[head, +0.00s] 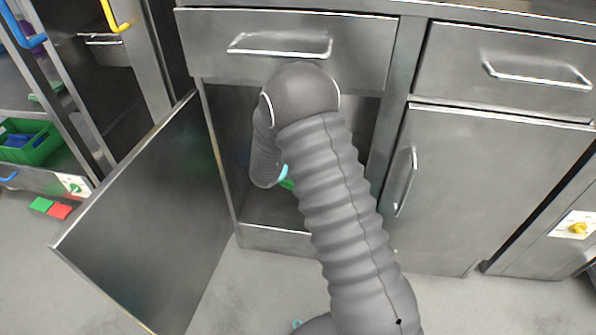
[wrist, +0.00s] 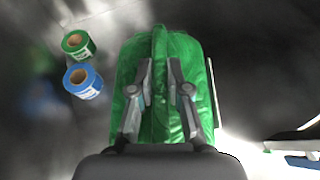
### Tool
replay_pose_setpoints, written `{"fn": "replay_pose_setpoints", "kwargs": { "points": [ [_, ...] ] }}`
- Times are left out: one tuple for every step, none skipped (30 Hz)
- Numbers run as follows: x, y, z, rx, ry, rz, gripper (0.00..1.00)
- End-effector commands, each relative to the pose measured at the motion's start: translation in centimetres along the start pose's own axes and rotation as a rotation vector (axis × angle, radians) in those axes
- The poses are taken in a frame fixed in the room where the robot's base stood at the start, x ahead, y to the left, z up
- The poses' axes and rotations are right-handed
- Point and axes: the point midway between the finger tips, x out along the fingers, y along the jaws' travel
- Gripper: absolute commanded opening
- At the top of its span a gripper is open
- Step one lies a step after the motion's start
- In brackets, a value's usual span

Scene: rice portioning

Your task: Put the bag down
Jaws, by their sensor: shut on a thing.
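In the wrist view a green bag (wrist: 195,58) fills the middle, with its raised fold between my two fingers. My gripper (wrist: 161,80) is shut on this fold. In the head view my arm bends down into the open lower cabinet (head: 270,240). Only a small green patch of the bag (head: 288,184) shows there beside my arm, and the rest is hidden. I cannot tell whether the bag touches the surface below it.
A green roll (wrist: 78,44) and a blue roll (wrist: 83,80) stand left of the bag in the wrist view. The cabinet door (head: 150,220) is swung open to the left. A closed drawer (head: 290,25) is above the opening. A green crate (head: 38,143) sits at far left.

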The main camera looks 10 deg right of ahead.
Motion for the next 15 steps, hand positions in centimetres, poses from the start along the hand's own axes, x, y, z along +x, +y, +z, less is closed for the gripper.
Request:
{"fn": "replay_pose_setpoints", "kwargs": {
  "points": [
    [0.2,0.2,0.1,0.002,-0.003,-0.001,0.0],
    [0.5,0.3,0.0,0.003,-0.002,-0.002,0.0],
    [1.0,0.6,-0.1,0.003,-0.002,-0.003,0.0],
    [1.4,0.8,-0.2,0.003,-0.002,-0.003,0.0],
    [1.9,1.0,-0.2,0.004,-0.001,-0.003,0.0],
    [2.6,1.3,-0.4,0.004,-0.001,-0.004,0.0],
    [3.1,1.6,-0.5,0.004,-0.001,-0.004,0.0],
    [3.7,1.9,-0.5,0.003,-0.001,-0.003,0.0],
    [4.4,2.3,-0.7,0.004,-0.002,-0.003,0.0],
    [4.9,2.6,-0.8,0.004,-0.002,-0.003,0.0],
    [5.5,2.9,-0.9,0.004,-0.002,-0.003,0.0],
    [6.2,3.3,-0.9,0.004,-0.002,-0.003,0.0],
    [6.8,3.5,-1.1,0.003,-0.002,-0.003,0.0],
    [7.3,3.8,-1.1,0.004,-0.002,-0.003,0.0],
    [8.0,4.2,-1.3,0.004,-0.002,-0.003,0.0]
  ]
}}
